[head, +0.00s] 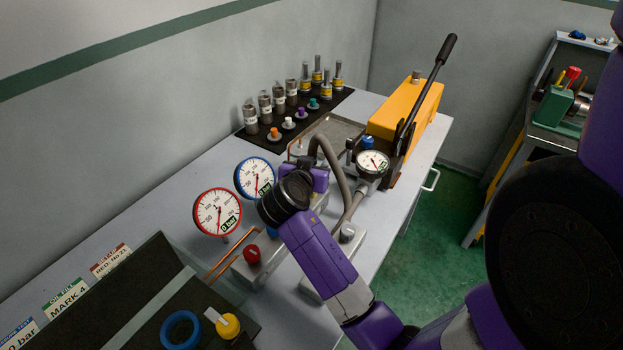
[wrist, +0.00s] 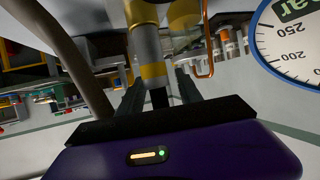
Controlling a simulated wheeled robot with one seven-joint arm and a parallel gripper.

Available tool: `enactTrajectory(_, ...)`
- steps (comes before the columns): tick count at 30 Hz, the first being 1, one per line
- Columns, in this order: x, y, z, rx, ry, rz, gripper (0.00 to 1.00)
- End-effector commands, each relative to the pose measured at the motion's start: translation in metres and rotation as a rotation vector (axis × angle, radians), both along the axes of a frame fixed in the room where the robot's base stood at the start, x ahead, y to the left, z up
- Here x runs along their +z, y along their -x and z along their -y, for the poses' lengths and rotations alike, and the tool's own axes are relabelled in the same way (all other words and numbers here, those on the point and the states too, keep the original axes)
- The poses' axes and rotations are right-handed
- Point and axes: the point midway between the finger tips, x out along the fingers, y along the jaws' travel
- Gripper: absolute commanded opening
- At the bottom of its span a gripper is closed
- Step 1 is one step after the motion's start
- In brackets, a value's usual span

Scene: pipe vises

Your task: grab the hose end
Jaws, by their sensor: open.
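The grey hose (head: 338,172) arcs up from a metal fitting on the bench in the head view, and its far end drops behind my wrist. It also shows in the wrist view (wrist: 62,50) as a thick curve at the left. My gripper (wrist: 157,80) is open. Its dark fingers stand on either side of a silver cylinder with yellow bands (wrist: 148,45), which looks like the hose end. I cannot tell whether the fingers touch it. In the head view my wrist hides the fingers and the hose end.
A red-rimmed gauge (head: 217,212) and a blue-rimmed gauge (head: 254,177) stand left of my wrist. Copper pipe (head: 232,264) runs nearby. A yellow pump (head: 405,108) with a black lever and small gauge (head: 373,163) stands behind. Several small fittings sit on a black mat (head: 262,138).

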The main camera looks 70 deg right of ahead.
Motion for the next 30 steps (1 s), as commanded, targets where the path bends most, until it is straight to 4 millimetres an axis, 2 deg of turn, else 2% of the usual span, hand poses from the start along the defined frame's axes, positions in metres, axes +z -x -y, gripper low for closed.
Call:
enactTrajectory(2, 0.000, 0.000, 0.000, 0.000, 0.000, 0.000, 0.42)
enactTrajectory(3, 0.000, 0.000, 0.000, 0.000, 0.000, 0.000, 0.38)
enactTrajectory(9, 0.000, 0.000, 0.000, -0.001, 0.000, 0.000, 0.00)
enactTrajectory(23, 0.003, 0.000, 0.000, 0.000, 0.002, 0.001, 0.00)
enactTrajectory(30, 0.024, -0.001, 0.000, 0.000, 0.005, 0.004, 0.00)
